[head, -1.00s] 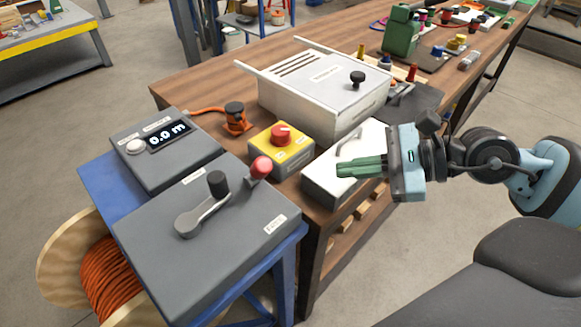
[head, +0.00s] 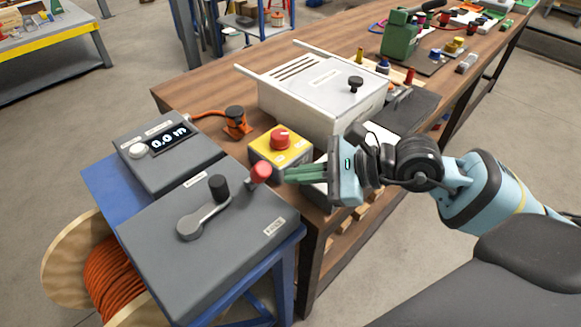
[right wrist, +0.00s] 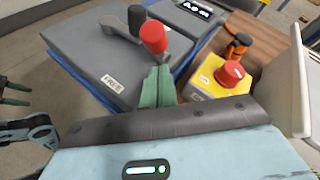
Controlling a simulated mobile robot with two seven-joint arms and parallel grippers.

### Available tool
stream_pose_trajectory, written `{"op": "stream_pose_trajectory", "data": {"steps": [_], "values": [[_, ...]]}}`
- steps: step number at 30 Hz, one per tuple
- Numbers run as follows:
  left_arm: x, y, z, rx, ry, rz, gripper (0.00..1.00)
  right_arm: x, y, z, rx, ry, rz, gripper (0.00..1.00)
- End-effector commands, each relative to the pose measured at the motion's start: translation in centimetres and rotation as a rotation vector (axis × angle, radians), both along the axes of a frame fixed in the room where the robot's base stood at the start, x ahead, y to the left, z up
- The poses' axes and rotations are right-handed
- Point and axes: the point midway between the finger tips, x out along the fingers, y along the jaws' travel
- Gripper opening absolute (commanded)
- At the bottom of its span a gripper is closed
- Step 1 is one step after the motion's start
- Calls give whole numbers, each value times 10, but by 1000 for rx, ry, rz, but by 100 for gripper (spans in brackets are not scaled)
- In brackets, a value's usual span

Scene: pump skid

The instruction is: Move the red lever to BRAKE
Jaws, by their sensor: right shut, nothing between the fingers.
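The red lever (head: 261,171) has a round red knob and stands at the right edge of the grey box (head: 200,250) in the head view. The red knob also shows in the right wrist view (right wrist: 153,37), just beyond my fingertips. My right gripper (head: 288,174) is shut and empty, a little to the right of the red knob in the head view. In the right wrist view its green fingers (right wrist: 158,75) are together and point at the knob. Whether they touch it I cannot tell. A small label (head: 274,227) is on the box; I cannot read BRAKE on it. My left gripper is not in the head view.
A crank with a black handle (head: 218,187) sits left of the red lever on the same box. A yellow box with a red button (head: 280,138) stands close behind. A display unit (head: 165,150) is at left, and a white cabinet (head: 320,90) stands farther back.

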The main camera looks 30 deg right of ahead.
Motion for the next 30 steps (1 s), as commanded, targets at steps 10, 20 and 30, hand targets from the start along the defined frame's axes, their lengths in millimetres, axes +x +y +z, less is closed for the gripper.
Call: {"op": "stream_pose_trajectory", "data": {"steps": [10, 20, 30], "values": [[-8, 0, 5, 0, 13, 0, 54, 7, 18, 7, -2, 1, -1, 0], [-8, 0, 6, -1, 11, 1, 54, 7, 18, 7, -2, 3, -1, 0], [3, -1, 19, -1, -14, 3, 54, 11, 19, 13, -19, 52, -1, 0]]}}
